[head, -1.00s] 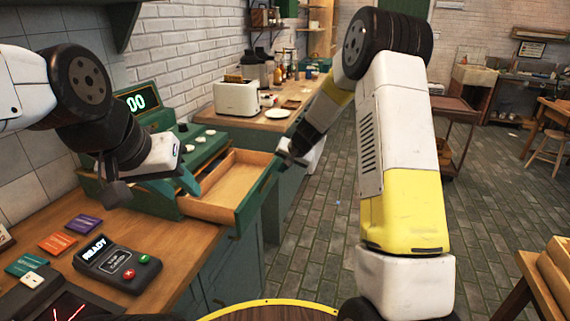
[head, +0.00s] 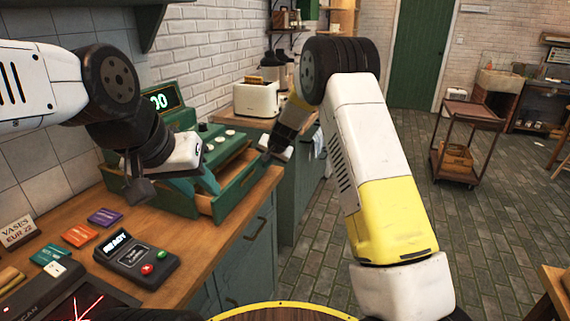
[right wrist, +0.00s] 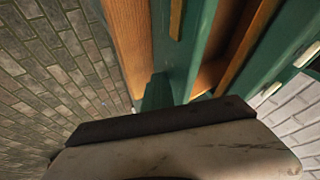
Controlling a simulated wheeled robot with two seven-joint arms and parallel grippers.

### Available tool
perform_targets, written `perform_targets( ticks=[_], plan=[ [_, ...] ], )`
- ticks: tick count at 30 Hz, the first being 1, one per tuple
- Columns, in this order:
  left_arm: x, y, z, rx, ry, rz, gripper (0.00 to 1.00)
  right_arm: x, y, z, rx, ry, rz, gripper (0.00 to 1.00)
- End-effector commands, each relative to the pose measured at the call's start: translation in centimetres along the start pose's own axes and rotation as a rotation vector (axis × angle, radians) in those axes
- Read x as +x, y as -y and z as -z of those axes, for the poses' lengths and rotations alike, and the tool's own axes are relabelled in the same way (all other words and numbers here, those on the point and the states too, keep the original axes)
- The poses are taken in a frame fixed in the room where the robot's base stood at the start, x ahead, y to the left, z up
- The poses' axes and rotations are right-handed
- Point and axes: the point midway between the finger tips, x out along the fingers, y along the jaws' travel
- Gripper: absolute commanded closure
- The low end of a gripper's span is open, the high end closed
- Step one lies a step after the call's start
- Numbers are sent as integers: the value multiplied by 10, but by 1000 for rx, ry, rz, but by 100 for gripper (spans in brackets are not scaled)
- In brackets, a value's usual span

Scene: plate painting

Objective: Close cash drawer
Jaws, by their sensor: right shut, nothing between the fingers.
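The green cash register (head: 185,125) stands on the wooden counter against the wall, its display lit. Its cash drawer (head: 238,188) sticks out a short way, with a narrow strip of wooden inside showing behind the green front. My right gripper (head: 267,157) is shut and empty at the far end of the drawer front, on its outer side. In the right wrist view, the green drawer front (right wrist: 183,50) is right ahead of the gripper, seemingly touching it. My left gripper (head: 142,188) hangs over the counter before the register; its finger opening is unclear.
A card terminal (head: 136,262) and several coloured cards (head: 80,235) lie on the near counter. A toaster (head: 256,98) stands on the far counter. A brown trolley (head: 470,115) stands on the open tiled floor at right.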

Motion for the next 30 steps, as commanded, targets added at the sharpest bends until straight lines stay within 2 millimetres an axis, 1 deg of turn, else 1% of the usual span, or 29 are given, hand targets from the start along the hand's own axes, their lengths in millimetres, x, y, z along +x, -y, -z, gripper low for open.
perform_targets(
  ticks=[1, 3, 6, 11, 18, 30],
  plan=[
    [0, 0, 0, 0, 0, 0, 64, 7, 14, -1, -6, 1, 2, 100],
    [0, 0, 0, 0, 0, 0, 64, 14, 27, -1, -7, 0, 1, 100],
    [0, 0, 0, 0, 0, 0, 64, 22, 42, -1, -4, 0, 2, 100],
    [0, 0, 0, 0, 0, 0, 64, 30, 57, 0, -1, 0, 1, 100],
    [0, 0, 0, 0, 0, 0, 64, 33, 63, 0, 1, -2, 2, 100],
    [0, 0, 0, 0, 0, 0, 64, 32, 63, 2, 0, -4, 7, 100]
  ],
)
